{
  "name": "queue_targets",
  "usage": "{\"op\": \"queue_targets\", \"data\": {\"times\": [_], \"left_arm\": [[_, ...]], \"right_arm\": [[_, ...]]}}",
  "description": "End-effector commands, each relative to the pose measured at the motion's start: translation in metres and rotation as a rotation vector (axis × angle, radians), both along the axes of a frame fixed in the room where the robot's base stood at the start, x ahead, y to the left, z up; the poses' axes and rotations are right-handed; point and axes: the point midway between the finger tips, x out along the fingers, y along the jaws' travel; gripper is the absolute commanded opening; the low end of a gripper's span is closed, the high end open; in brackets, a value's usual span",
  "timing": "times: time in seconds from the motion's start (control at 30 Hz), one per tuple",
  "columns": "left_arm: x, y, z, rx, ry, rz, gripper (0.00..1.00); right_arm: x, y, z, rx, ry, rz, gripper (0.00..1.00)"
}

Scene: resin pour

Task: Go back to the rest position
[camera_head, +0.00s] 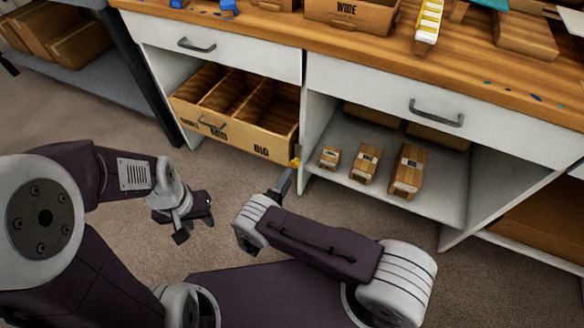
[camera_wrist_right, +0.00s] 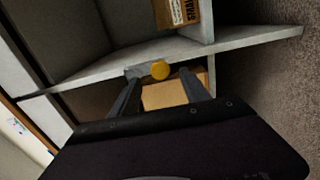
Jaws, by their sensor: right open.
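My left gripper (camera_head: 190,218) hangs over the carpet at the left in the head view, away from the cabinet. Its fingers are small and dark there, and I cannot tell if they are apart. My right gripper (camera_head: 287,178) is in front of the cabinet's middle upright, near a small yellow knob (camera_head: 295,162). In the right wrist view my right gripper (camera_wrist_right: 157,88) is open, with its two fingers apart. The yellow knob (camera_wrist_right: 160,70) shows beyond and between the fingers, and I see nothing held.
A divided wooden drawer box (camera_head: 260,147) sits in the left bay. Three small cardboard boxes, the largest (camera_head: 407,170) at right, stand on the shelf (camera_head: 445,190). The wooden worktop (camera_head: 290,35) carries a box marked WIDE (camera_head: 350,14). Carpet (camera_head: 480,280) is clear at right.

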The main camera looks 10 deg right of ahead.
Motion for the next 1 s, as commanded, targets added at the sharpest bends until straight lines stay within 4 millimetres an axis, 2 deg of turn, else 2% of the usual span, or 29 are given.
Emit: {"op": "queue_targets", "data": {"times": [0.03,0.1,0.23,0.73,0.8,0.87,0.97,1.0], "left_arm": [[0.0,0.0,0.007,0.0,0.0,0.0,0.36],[0.0,0.0,0.009,0.0,0.0,0.0,0.36],[0.0,0.0,0.011,0.0,0.0,0.0,0.36],[0.0,0.0,0.01,0.0,0.0,0.0,0.36],[0.0,0.0,0.011,0.0,0.0,0.0,0.36],[0.0,0.0,0.013,0.0,0.0,0.0,0.36],[0.0,0.0,0.017,0.0,0.0,0.0,0.36],[0.0,0.0,0.018,0.0,0.0,0.0,0.36]], "right_arm": [[-0.008,0.006,0.003,-0.001,0.0,0.005,0.55],[-0.017,0.012,0.002,0.001,0.001,0.003,0.55],[-0.027,0.018,0.0,0.001,0.001,0.0,0.55],[-0.027,0.018,-0.001,0.0,0.0,-0.001,0.55],[-0.026,0.013,0.0,0.0,0.0,-0.014,0.55],[-0.014,0.004,0.013,0.025,-0.018,-0.057,0.55],[0.024,-0.008,0.066,0.125,-0.101,-0.156,0.55],[0.039,-0.019,0.094,0.161,-0.135,-0.203,0.55]]}}
